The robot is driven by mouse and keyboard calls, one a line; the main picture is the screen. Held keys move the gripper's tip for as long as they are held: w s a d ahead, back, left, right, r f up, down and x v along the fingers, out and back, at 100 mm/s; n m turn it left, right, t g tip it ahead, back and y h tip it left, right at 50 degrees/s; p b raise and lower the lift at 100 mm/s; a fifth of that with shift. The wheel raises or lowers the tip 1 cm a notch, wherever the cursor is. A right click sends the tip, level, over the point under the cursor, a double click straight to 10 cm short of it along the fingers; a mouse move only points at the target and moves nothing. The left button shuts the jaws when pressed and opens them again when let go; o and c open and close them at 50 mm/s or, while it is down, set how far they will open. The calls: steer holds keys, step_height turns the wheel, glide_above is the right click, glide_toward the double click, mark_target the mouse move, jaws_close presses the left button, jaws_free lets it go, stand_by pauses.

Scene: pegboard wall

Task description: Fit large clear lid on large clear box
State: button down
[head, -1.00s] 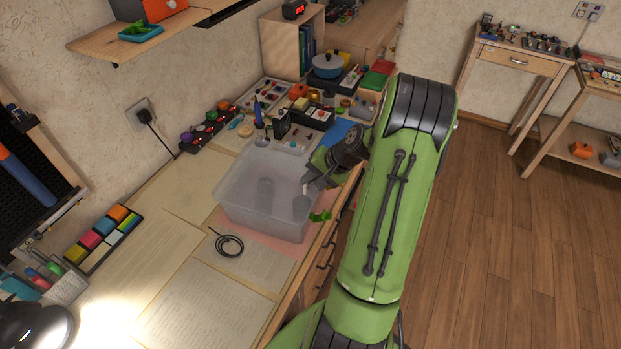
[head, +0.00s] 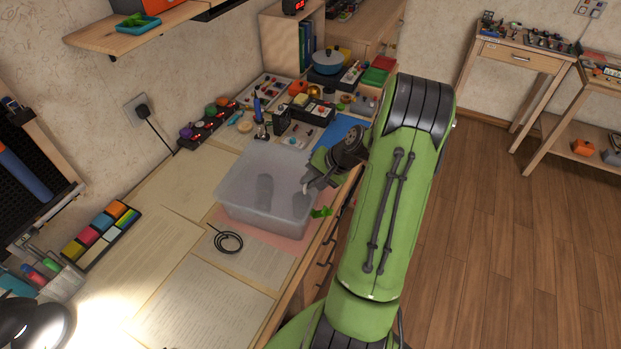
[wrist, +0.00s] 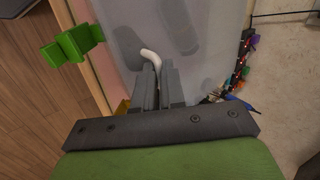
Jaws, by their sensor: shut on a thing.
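The large clear box (head: 262,217) stands on the desk, frosted and see-through, with dark blurred shapes showing through it. The large clear lid (head: 262,160) appears as a cloudy sheet across its top; I cannot tell whether it is seated all round. My gripper (head: 308,187) is at the box's right side, over the rim. In the wrist view, my gripper (wrist: 159,68) is shut on a white curved handle (wrist: 151,57), which appears to belong to the lid. The cloudy surface (wrist: 128,25) spreads beyond the fingertips.
A green bracket-like piece (head: 321,212) is by the box's right edge, near the desk front. A black cable coil (head: 228,241) lies in front of the box. Papers cover the left desk.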

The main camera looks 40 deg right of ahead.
steer(key=shift+f, duration=0.25)
steer(key=c, duration=1.1)
jaws_free()
steer(key=shift+c, duration=0.2)
steer(key=p+v, duration=0.3)
steer(key=v, duration=1.2)
steer(key=shift+s+r, duration=0.15)
steer(key=shift+r, duration=0.2)
